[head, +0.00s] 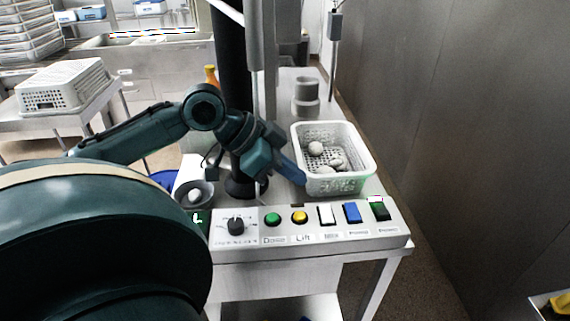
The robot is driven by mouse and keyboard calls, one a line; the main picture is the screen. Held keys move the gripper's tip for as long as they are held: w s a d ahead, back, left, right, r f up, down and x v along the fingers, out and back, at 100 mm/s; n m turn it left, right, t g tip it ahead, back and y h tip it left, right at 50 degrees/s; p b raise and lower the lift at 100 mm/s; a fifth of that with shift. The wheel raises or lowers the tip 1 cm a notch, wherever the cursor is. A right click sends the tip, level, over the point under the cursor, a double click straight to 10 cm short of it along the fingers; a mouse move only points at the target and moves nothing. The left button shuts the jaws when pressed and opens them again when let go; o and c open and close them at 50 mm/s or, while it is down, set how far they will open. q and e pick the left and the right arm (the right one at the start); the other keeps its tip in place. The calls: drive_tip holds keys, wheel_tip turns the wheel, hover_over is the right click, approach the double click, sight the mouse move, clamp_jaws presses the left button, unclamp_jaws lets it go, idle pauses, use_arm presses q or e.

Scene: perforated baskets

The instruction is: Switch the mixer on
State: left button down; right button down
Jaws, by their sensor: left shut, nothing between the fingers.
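A control panel (312,248) runs along the front of a metal table. It carries a black knob (236,226), a round green button (273,218), a round yellow button (299,217), a white switch (326,215), a blue switch (352,212) and a dark green switch (379,208). The label under the yellow button seems to read "Lift"; the others are blurred. My left gripper (298,180) is shut and empty, pointing down to the right. In the picture it lies above the yellow button, apart from the panel, beside the basket's left side. My right gripper is not in view.
A white perforated basket (356,140) with several pale round items stands behind the panel. A dark column (232,75) rises behind my left arm. A grey cylindrical part (306,95) stands farther back. A metal wall (460,130) closes off the right side.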

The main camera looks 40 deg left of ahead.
use_arm(q)
drive_tip(key=shift+v, duration=1.1)
drive_tip(key=shift+d, duration=0.1)
